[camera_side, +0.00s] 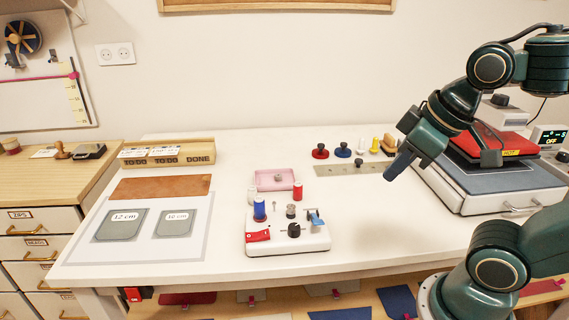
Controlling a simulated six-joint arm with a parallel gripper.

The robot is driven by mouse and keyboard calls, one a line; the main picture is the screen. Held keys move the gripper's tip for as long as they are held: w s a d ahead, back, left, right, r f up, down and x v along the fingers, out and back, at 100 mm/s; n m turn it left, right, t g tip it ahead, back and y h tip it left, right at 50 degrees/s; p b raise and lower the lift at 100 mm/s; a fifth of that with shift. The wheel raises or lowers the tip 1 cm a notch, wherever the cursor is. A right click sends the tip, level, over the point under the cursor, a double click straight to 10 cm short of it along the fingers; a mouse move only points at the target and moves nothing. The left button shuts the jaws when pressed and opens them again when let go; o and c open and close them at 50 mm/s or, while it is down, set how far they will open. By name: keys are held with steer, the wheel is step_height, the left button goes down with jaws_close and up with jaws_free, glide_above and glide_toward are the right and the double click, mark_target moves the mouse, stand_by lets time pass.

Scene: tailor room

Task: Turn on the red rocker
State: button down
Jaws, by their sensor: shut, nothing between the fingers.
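The red rocker (258,236) sits at the front left corner of a small white box (290,248) on the white table. The box also bears a blue spool, a dark knob (294,230), a metal post and a blue lever part. The rocker is too small to tell which side is pressed. My gripper (391,172) is shut and empty. It hangs above the table, to the right of the white box and higher, well apart from the rocker.
A heat press (497,172) with a red plate stands at the right. A pink tray (276,180) lies behind the box. Grey templates (120,225) lie at the left. The table right of the box is clear.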

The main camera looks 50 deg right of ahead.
steer(key=w+a+r+n+g, duration=0.1)
steer(key=w+r+n+g, duration=0.1)
steer(key=w+n, duration=0.5)
steer(key=n+g+h, duration=0.1)
steer(key=n+g, duration=0.3)
steer(key=n, duration=1.5)
glide_above(267, 233)
steer(key=w+a, duration=0.2)
step_height(267, 233, down, 6)
steer(key=shift+f+g, duration=0.2)
steer(key=shift+g, duration=0.1)
steer(key=shift+d+f, duration=0.1)
steer(key=shift+f, duration=0.05)
steer(key=f, duration=0.4)
steer(key=s+d+f, duration=0.1)
steer(key=f, duration=0.8)
steer(key=shift+s+d+f, duration=0.25)
steer(key=shift+s, duration=0.05)
steer(key=shift+f, duration=0.1)
